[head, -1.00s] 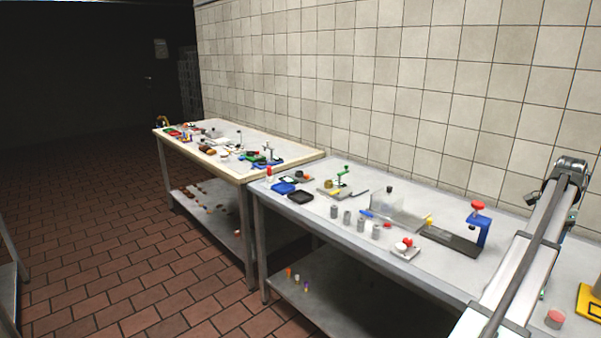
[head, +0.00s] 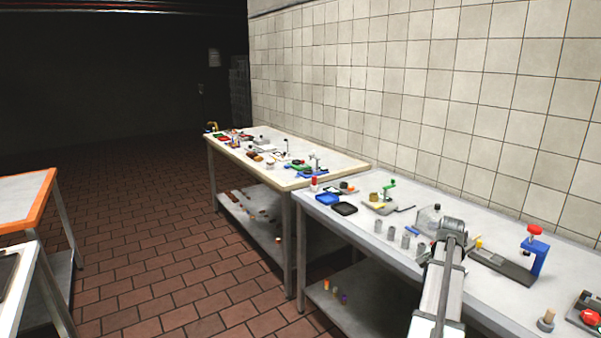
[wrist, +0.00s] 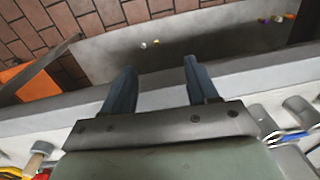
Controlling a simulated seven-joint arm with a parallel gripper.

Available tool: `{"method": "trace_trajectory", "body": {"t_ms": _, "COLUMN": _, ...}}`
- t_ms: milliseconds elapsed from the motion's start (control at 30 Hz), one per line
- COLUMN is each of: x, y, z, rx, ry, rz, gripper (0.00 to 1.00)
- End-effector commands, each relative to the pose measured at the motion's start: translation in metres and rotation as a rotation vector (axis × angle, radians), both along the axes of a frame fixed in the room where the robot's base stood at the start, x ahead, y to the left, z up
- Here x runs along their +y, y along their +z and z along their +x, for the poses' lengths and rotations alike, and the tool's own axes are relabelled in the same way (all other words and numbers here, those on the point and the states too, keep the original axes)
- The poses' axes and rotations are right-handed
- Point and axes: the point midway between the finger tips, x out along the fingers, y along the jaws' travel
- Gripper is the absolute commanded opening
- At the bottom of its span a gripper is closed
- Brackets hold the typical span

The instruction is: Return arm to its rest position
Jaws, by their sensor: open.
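My gripper (wrist: 160,85) shows in the wrist view with its two dark fingers spread apart and nothing between them. The fingers are over the front edge of the grey metal table (wrist: 230,72), with the lower shelf and tiled floor beyond. In the head view my arm reaches up from the lower edge across the front of the same table (head: 385,235). The fingers themselves do not show in the head view.
Grey cylinders (head: 391,232), a blue clamp with a red knob (head: 538,257) and blue and black trays (head: 328,198) stand on the grey table. A second table (head: 350,162) is behind. An orange-edged table (head: 30,190) stands at left.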

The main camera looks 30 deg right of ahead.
Motion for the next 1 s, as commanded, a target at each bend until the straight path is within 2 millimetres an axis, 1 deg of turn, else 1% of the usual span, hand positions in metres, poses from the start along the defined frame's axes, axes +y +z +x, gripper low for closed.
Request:
{"method": "trace_trajectory", "body": {"t_ms": 33, "x": 0.023, "y": -0.020, "z": 0.016, "rx": 0.007, "ry": 0.046, "rz": 0.013, "gripper": 0.58}}
{"method": "trace_trajectory", "body": {"t_ms": 100, "x": 0.045, "y": -0.046, "z": 0.035, "rx": 0.018, "ry": 0.104, "rz": 0.030, "gripper": 0.58}}
{"method": "trace_trajectory", "body": {"t_ms": 200, "x": 0.075, "y": -0.080, "z": 0.056, "rx": 0.035, "ry": 0.180, "rz": 0.053, "gripper": 0.58}}
{"method": "trace_trajectory", "body": {"t_ms": 367, "x": 0.129, "y": -0.133, "z": 0.083, "rx": 0.064, "ry": 0.303, "rz": 0.091, "gripper": 0.58}}
{"method": "trace_trajectory", "body": {"t_ms": 500, "x": 0.178, "y": -0.176, "z": 0.099, "rx": 0.091, "ry": 0.410, "rz": 0.123, "gripper": 0.58}}
{"method": "trace_trajectory", "body": {"t_ms": 567, "x": 0.200, "y": -0.194, "z": 0.104, "rx": 0.103, "ry": 0.455, "rz": 0.138, "gripper": 0.58}}
{"method": "trace_trajectory", "body": {"t_ms": 600, "x": 0.215, "y": -0.206, "z": 0.106, "rx": 0.112, "ry": 0.486, "rz": 0.146, "gripper": 0.58}}
{"method": "trace_trajectory", "body": {"t_ms": 633, "x": 0.226, "y": -0.215, "z": 0.107, "rx": 0.117, "ry": 0.509, "rz": 0.153, "gripper": 0.58}}
{"method": "trace_trajectory", "body": {"t_ms": 767, "x": 0.274, "y": -0.250, "z": 0.110, "rx": 0.145, "ry": 0.608, "rz": 0.182, "gripper": 0.58}}
{"method": "trace_trajectory", "body": {"t_ms": 800, "x": 0.288, "y": -0.261, "z": 0.109, "rx": 0.154, "ry": 0.638, "rz": 0.191, "gripper": 0.58}}
{"method": "trace_trajectory", "body": {"t_ms": 867, "x": 0.310, "y": -0.276, "z": 0.108, "rx": 0.167, "ry": 0.684, "rz": 0.204, "gripper": 0.58}}
{"method": "trace_trajectory", "body": {"t_ms": 900, "x": 0.325, "y": -0.286, "z": 0.106, "rx": 0.176, "ry": 0.714, "rz": 0.213, "gripper": 0.58}}
{"method": "trace_trajectory", "body": {"t_ms": 967, "x": 0.347, "y": -0.301, "z": 0.102, "rx": 0.190, "ry": 0.760, "rz": 0.225, "gripper": 0.58}}
{"method": "trace_trajectory", "body": {"t_ms": 1000, "x": 0.361, "y": -0.310, "z": 0.099, "rx": 0.199, "ry": 0.791, "rz": 0.233, "gripper": 0.58}}
